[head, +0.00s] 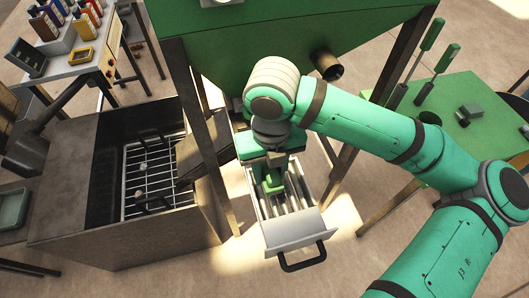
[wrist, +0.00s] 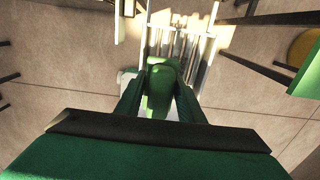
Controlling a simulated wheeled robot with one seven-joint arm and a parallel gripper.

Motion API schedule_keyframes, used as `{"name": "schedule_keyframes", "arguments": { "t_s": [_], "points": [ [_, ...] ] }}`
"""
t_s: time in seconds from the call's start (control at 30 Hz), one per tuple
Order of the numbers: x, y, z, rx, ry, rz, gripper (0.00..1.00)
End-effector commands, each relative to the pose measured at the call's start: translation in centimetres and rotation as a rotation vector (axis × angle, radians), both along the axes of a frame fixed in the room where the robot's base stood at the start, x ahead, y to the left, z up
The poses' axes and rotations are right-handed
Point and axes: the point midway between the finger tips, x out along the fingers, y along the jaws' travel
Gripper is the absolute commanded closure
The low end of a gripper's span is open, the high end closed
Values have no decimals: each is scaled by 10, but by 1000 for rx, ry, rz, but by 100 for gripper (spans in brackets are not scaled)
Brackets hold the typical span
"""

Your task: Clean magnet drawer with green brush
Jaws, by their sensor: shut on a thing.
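The magnet drawer (head: 290,228) is pulled out below the green machine, with a pale front plate, a dark handle and several silver bars inside. The drawer's bars also show in the wrist view (wrist: 205,48). My gripper (head: 275,172) is over the drawer and points down into it. In the wrist view my gripper (wrist: 160,92) has its two fingers shut on the green brush (wrist: 160,80). The brush's lower part (head: 273,184) is at the bars in the head view; I cannot tell whether it touches them. Its bristles are hidden.
A green hopper machine (head: 250,55) on dark legs stands over the drawer. A dark open bin with a grate (head: 150,175) is on the left. A green table (head: 460,125) with two upright green-handled tools (head: 433,35) is on the right. Floor is free in front.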

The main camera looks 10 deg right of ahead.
Motion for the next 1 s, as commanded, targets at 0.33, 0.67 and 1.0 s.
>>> {"name": "schedule_keyframes", "arguments": {
  "t_s": [0.33, 0.67, 1.0],
  "points": [
    [0, 0, 0, 0, 0, 0, 90],
    [0, 0, -18, 2, 1, -2, 90],
    [0, 0, -59, 1, 1, 0, 90]
  ]
}}
